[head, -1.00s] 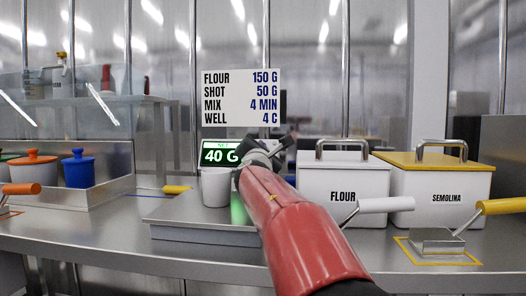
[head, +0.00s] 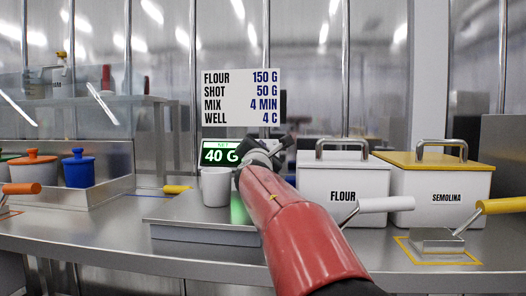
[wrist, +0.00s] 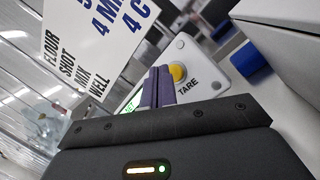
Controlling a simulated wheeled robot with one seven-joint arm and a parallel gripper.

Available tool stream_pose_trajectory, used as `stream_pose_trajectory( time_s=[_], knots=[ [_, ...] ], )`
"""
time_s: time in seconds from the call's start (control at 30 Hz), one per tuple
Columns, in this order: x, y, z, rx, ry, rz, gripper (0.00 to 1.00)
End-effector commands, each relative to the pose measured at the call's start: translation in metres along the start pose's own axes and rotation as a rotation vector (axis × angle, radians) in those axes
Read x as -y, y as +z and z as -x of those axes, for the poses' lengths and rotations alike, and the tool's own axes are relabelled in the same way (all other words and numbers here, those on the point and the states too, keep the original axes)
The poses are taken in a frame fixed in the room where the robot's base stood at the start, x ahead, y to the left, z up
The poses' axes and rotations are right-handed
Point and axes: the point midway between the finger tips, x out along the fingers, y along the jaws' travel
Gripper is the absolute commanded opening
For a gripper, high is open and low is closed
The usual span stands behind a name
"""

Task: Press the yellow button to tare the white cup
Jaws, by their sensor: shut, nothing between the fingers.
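The white cup (head: 215,187) stands upright on the scale's metal plate (head: 185,212) in the head view. Behind it a green display (head: 221,153) reads 40 G. The yellow button (wrist: 178,73) sits on a pale panel marked TARE in the wrist view. My gripper (wrist: 156,85) is shut and empty, its fingertips beside the button's left edge in that picture. I cannot tell whether they touch it. In the head view my arm hides the button and the fingertips.
A white FLOUR bin (head: 343,188) and a yellow-lidded SEMOLINA bin (head: 440,188) stand to the right. A white-handled scoop (head: 385,204) and a yellow-handled scoop (head: 438,240) lie in front. Orange (head: 33,168) and blue (head: 78,168) lidded pots stand left. A recipe sign (head: 240,97) is above the display.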

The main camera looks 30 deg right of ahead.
Motion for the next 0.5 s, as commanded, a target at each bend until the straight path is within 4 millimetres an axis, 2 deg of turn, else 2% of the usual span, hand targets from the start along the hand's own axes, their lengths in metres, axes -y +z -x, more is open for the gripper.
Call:
stream_pose_trajectory(
  time_s=[0.5],
  knots=[
    [0.0031,-0.003,-0.0057,0.0,0.0,0.0,0.0]
  ],
)
